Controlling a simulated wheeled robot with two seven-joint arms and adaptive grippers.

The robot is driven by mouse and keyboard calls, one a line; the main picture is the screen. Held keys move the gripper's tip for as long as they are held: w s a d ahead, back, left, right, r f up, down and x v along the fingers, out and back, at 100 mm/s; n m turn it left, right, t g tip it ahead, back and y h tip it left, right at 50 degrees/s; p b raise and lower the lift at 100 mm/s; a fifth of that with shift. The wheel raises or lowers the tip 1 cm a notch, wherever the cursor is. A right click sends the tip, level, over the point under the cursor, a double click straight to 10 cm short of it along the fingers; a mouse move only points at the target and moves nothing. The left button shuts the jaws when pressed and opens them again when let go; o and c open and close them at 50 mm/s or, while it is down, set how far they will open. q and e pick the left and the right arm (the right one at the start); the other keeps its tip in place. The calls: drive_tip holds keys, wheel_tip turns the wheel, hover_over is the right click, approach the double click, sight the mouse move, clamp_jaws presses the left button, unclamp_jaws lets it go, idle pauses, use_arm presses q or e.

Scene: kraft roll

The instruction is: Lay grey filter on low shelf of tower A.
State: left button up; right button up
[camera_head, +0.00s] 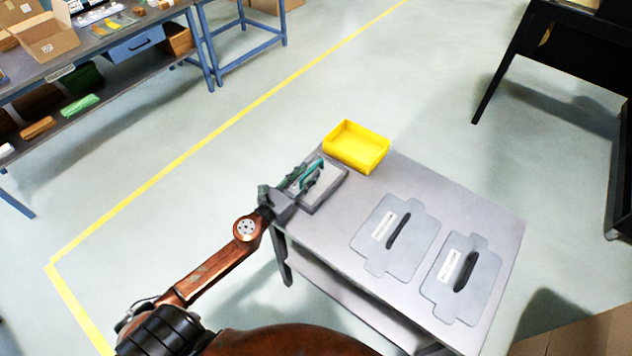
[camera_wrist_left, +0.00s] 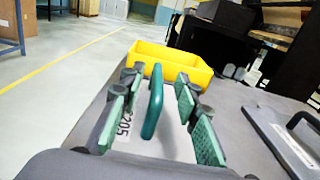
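A grey-framed panel with a teal handle, which looks like the grey filter (camera_head: 328,194), lies flat on the near left part of a grey table (camera_head: 445,190). In the left wrist view its upright teal handle (camera_wrist_left: 153,102) and a label reading "205" show. My left gripper (camera_head: 308,178) is over the panel, its green finger pads (camera_wrist_left: 158,115) on either side of the handle with a gap on each side. It is open and holds nothing. My right gripper is in neither view. I cannot identify tower A in these views.
A yellow bin (camera_head: 357,147) stands just beyond the panel. Two flat grey plates with black handles (camera_head: 398,230) (camera_head: 466,272) lie to the right on the table. A blue workbench (camera_head: 130,45) stands at the back left and black furniture (camera_head: 575,45) at the upper right. Open floor lies between.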

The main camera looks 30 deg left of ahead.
use_arm(q)
drive_tip(key=shift+w+f, duration=0.15)
drive_tip(key=shift+w, duration=1.3)
clamp_jaws()
